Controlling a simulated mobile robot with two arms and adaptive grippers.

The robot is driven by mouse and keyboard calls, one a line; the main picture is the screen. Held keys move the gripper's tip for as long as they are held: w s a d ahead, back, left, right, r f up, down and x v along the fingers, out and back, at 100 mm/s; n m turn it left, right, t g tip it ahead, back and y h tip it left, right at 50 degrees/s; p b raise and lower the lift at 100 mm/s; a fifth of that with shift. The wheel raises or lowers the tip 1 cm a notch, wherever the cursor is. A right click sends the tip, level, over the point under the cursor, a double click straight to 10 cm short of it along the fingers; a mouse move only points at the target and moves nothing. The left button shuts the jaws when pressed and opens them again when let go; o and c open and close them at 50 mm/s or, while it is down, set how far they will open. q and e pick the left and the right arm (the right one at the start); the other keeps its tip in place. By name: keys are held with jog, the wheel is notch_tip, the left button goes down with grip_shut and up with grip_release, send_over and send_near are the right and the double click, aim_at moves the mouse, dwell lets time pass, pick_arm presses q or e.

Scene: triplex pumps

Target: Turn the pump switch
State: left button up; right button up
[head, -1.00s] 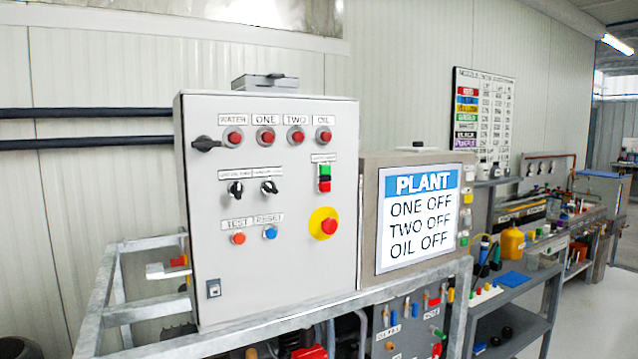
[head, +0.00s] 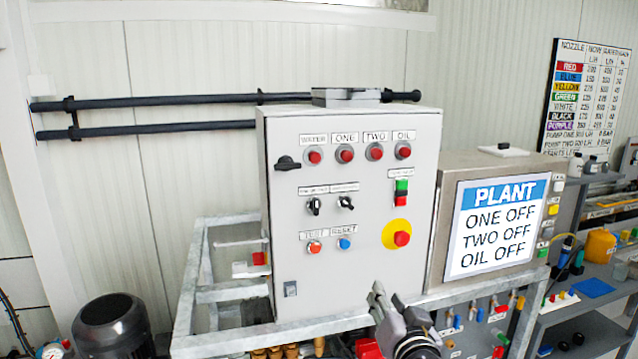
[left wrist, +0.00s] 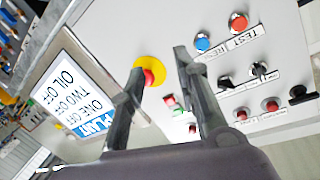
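The grey control cabinet (head: 370,270) stands upright mid-picture in the head view. Two black rotary switches, a left one (head: 314,206) and a right one (head: 346,203), sit under small labels I cannot read. In the left wrist view, upside down, the left switch (left wrist: 260,70) and right switch (left wrist: 225,83) show right of the fingers. My left gripper (head: 386,300) is low before the cabinet, below the emergency stop (head: 402,239). Its fingers (left wrist: 160,65) are apart, with nothing held between them. My right gripper is in neither view.
A black handle (head: 288,163) is at the cabinet's upper left. Red lamps, a green-red button pair (head: 401,193) and test (head: 314,247) and reset (head: 344,244) buttons surround the switches. The screen (head: 497,222) reads all off. A metal frame (head: 205,300) carries the cabinet.

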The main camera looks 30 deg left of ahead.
pick_arm(q)
jog(key=s+a+r+n+g+y+p, duration=0.1)
jog(key=s+a+r+n+y, duration=0.15)
jog(key=s+r, duration=0.4)
jog(key=s+a+r+n+y+p, duration=0.1)
jog(key=s+r+n, duration=0.25)
jog(key=r, duration=0.55)
jog(key=p, duration=0.7)
send_near(317, 202)
jog(key=shift+n, duration=0.4)
jog(key=x, duration=0.8)
jog(key=shift+w+a+r, duration=0.1)
jog(key=shift+w+a, duration=0.3)
jog(key=shift+a, duration=0.1)
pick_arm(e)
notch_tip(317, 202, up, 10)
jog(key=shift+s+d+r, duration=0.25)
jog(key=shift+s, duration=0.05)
pick_arm(q)
jog(key=shift+c, duration=0.6)
grip_shut()
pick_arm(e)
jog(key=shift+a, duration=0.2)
